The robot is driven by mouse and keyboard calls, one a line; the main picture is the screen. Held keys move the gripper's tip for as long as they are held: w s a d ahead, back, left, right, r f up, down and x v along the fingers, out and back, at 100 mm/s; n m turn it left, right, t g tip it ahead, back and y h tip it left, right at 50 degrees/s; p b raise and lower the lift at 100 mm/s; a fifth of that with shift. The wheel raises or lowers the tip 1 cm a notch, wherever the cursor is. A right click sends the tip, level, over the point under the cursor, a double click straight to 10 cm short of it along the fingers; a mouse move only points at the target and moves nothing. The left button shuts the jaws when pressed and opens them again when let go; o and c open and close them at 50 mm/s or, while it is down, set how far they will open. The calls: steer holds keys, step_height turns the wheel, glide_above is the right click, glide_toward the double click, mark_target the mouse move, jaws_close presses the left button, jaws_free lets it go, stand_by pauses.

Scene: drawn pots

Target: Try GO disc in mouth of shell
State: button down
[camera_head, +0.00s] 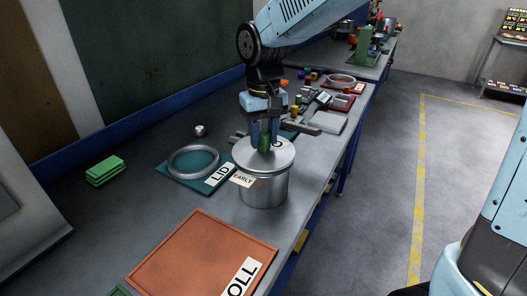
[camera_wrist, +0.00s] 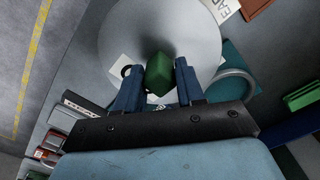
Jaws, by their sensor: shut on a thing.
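My gripper (camera_head: 264,138) is shut on the green handle (camera_wrist: 159,73) of a round grey metal disc (camera_head: 254,157), the GO disc. The handle shows between the two blue fingers. A label on the disc is partly hidden by the fingers; one letter "O" shows. The disc lies level at the top of the cylindrical metal shell (camera_head: 264,190), which stands upright and carries an "EARLY" tag (camera_head: 242,179). The disc hides the shell's mouth, so I cannot tell whether it sits in it or just over it. In the wrist view the disc (camera_wrist: 185,35) fills the upper middle.
A metal ring (camera_head: 172,163) lies on a teal mat marked "LID". An orange mat (camera_head: 190,262), its label partly readable as "OLL", is bare in front. Green blocks (camera_head: 105,170) and a small metal knob (camera_head: 200,130) lie left. A caliper (camera_head: 308,112) and small items lie behind.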

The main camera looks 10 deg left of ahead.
mark_target(264, 133)
steer(key=shift+r, duration=2)
steer(key=shift+f, duration=0.1)
steer(key=shift+f, duration=1.25)
steer(key=shift+f, duration=0.65)
steer(key=c, duration=0.6)
jaws_free()
step_height(264, 133, up, 14)
steer(key=shift+f, duration=0.15)
